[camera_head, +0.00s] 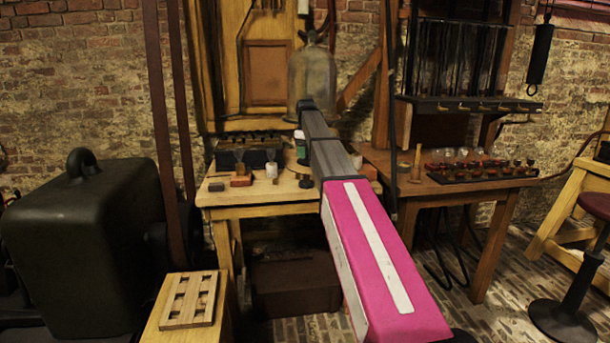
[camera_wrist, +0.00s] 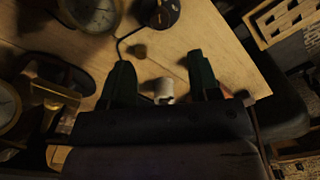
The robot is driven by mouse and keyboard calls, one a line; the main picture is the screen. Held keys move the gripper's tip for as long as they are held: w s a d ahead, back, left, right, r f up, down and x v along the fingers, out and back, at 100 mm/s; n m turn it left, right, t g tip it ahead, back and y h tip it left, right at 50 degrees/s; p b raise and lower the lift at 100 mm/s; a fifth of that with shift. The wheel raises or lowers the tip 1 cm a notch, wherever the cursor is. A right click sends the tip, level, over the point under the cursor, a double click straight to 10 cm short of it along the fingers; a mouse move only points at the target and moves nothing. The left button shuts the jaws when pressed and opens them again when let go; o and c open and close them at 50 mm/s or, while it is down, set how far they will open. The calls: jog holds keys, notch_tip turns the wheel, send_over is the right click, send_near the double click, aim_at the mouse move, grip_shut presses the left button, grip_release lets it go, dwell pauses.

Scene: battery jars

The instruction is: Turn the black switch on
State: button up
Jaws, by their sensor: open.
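A round black fitting (camera_wrist: 158,14) with a dark wire lies at the top of the wrist view; it may be the black switch, but I cannot tell its setting. My gripper (camera_wrist: 160,72) is open, its two dark green fingers apart and pointing up the wrist picture over the light wooden tabletop (camera_wrist: 225,50). A small whitish cylinder (camera_wrist: 163,90) shows between the fingers, near the gripper body, and I cannot tell whether anything touches it. The round black fitting lies beyond the fingertips. In the head view my arm reaches toward the back workbench (camera_head: 235,197), and the gripper is not clear there.
In the wrist view, pale dials (camera_wrist: 95,12) and brass parts (camera_wrist: 52,98) crowd the left. In the head view, dark jars (camera_head: 250,157) and a reddish block (camera_head: 240,181) stand on the bench. A large dark case (camera_head: 85,245) fills the left; a second table (camera_head: 440,188) stands right.

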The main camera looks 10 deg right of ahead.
aim_at(306, 174)
notch_tip(306, 174, down, 10)
dwell(0.5)
jog(key=c, duration=0.9)
